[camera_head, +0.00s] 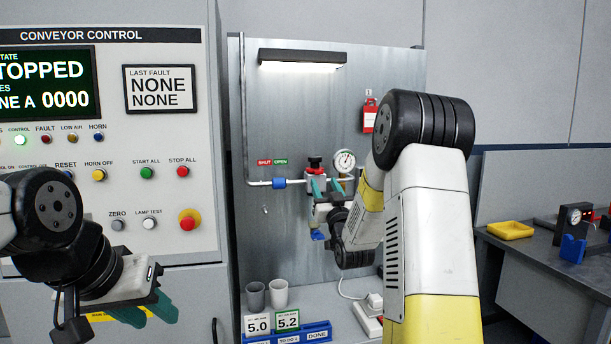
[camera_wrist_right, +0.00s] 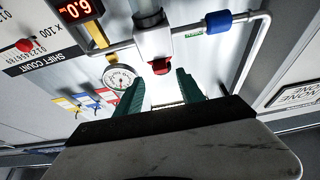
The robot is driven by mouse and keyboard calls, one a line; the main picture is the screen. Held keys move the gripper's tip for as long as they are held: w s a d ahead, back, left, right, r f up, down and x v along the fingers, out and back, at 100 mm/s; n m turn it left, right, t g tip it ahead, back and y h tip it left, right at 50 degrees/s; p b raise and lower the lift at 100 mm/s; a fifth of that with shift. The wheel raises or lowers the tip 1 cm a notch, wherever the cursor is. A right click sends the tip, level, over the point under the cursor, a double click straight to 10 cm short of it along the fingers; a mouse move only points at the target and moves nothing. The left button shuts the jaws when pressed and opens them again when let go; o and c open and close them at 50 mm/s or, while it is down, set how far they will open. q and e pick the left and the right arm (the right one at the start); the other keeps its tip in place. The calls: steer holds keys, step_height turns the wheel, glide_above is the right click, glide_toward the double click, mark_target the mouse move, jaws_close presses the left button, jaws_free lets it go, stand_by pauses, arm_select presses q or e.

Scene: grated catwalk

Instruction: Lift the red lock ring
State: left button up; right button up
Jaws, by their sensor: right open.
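The red lock ring (camera_head: 315,162) shows as a red part at the top of the white valve unit (camera_head: 319,189) on the pipe, in the head view. In the right wrist view the red part (camera_wrist_right: 161,66) lies just ahead of the fingers, beside the white valve body (camera_wrist_right: 154,42). My right gripper (camera_head: 325,186) is in front of the unit, its teal fingers parted. In the wrist view (camera_wrist_right: 162,84) the fingers are open, with nothing between their tips.
A round gauge (camera_head: 344,160) sits close to the right of the unit. A blue fitting (camera_head: 279,183) is on the pipe to its left. Below are grey cups (camera_head: 256,295) and a blue holder (camera_head: 316,333) with cards. The conveyor panel (camera_head: 120,200) stands left; a yellow tray (camera_head: 510,230) is right.

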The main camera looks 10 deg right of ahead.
mark_target(319, 174)
steer(key=x, duration=0.6)
